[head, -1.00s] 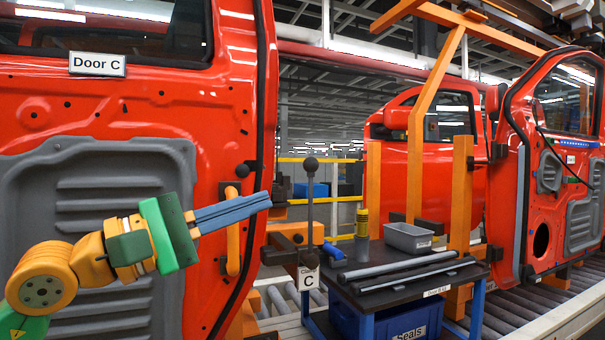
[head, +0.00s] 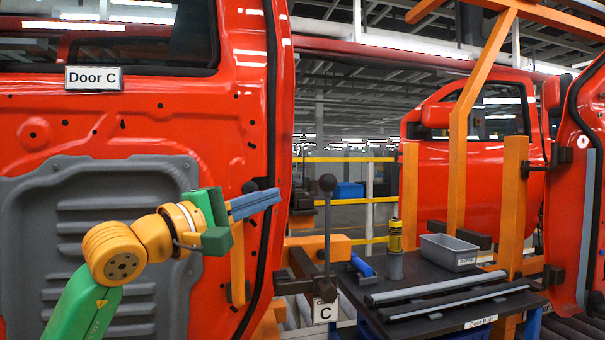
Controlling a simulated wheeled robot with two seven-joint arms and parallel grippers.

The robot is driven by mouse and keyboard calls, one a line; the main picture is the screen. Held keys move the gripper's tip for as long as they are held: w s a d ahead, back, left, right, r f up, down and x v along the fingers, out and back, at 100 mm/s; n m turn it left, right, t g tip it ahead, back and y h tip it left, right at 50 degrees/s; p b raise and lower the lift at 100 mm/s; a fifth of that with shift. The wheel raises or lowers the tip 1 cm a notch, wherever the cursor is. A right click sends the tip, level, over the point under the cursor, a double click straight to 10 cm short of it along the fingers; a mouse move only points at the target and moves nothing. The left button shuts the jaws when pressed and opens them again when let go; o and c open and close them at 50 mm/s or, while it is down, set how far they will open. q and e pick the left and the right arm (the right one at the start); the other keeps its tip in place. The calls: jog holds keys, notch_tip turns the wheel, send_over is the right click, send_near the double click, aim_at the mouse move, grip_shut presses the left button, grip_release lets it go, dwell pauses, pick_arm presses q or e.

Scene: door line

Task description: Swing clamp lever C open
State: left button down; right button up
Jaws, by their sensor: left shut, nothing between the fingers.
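Clamp lever C (head: 327,228) is a thin grey rod with a dark ball knob on top. It stands upright on a dark clamp base beside door C, above a white tag marked C (head: 325,311). My left gripper (head: 278,198) is in front of the right edge of door C, its blue-grey fingers shut and empty, pointing right. The fingertips are left of the lever's rod, a little below knob height, with a visible gap between. My right gripper is not in view.
Red door C (head: 120,125) fills the left side. A dark table (head: 425,275) right of the lever bears a grey bin (head: 449,253), a yellow-topped cylinder (head: 395,250), a blue-handled tool (head: 361,266) and long dark strips (head: 435,287). Orange posts (head: 513,200) stand behind.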

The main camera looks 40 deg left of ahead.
pick_arm(q)
jog(key=w+d+r+p, duration=0.1)
jog(key=w+d+p, duration=0.1)
jog(key=w, duration=0.3)
jog(key=shift+d+r+p, duration=0.15)
jog(key=shift+d+p, duration=0.25)
jog(key=shift+d, duration=0.35)
jog(key=shift+w+r, duration=0.1)
